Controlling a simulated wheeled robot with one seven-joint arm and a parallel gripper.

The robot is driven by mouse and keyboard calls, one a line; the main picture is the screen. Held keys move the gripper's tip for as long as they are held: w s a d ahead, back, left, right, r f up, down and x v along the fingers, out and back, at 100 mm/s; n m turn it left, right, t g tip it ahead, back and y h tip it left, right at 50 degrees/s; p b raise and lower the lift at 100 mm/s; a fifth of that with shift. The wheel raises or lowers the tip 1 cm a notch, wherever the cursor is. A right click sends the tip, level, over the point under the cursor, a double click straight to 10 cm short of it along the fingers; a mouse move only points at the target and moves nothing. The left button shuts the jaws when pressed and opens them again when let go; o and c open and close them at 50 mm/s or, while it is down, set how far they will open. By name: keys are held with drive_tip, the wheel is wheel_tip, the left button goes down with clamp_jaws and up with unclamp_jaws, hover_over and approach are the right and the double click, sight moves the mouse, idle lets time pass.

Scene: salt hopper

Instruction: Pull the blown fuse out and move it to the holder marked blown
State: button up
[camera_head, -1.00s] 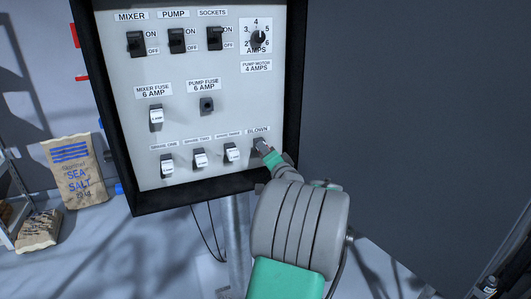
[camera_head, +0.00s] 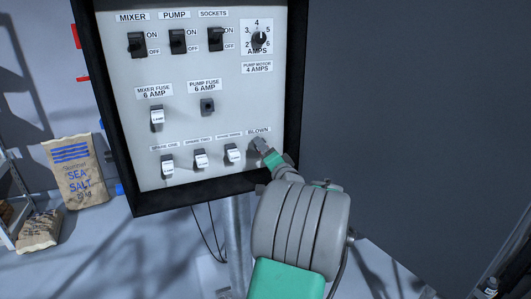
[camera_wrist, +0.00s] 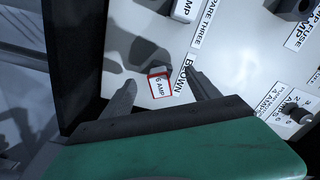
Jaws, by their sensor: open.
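The blown fuse (camera_wrist: 159,85), a white-faced block with a red border reading 6 AMP, sits at the holder labelled BLOWN (camera_wrist: 186,75). My gripper (camera_wrist: 160,95) is open, its two dark fingers spread on either side of the fuse with gaps showing. In the head view my gripper (camera_head: 264,149) is at the lower right of the panel, just under the BLOWN label (camera_head: 259,132), and hides the fuse there. The pump fuse holder (camera_head: 207,106) shows only a dark socket with no white fuse in it.
The grey panel (camera_head: 185,70) has a raised black frame (camera_head: 293,90) close to my gripper. The mixer fuse (camera_head: 157,117) and three spare fuses (camera_head: 200,159) stand to the left. Switches (camera_head: 177,42) and an amps dial (camera_head: 258,39) are above.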

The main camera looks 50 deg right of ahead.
idle(0.4)
drive_tip(key=b+v, duration=0.2)
drive_tip(key=v, duration=0.4)
idle(0.6)
drive_tip(key=v, duration=0.7)
drive_tip(key=shift+s+a, duration=0.15)
drive_tip(key=shift+s, duration=0.2)
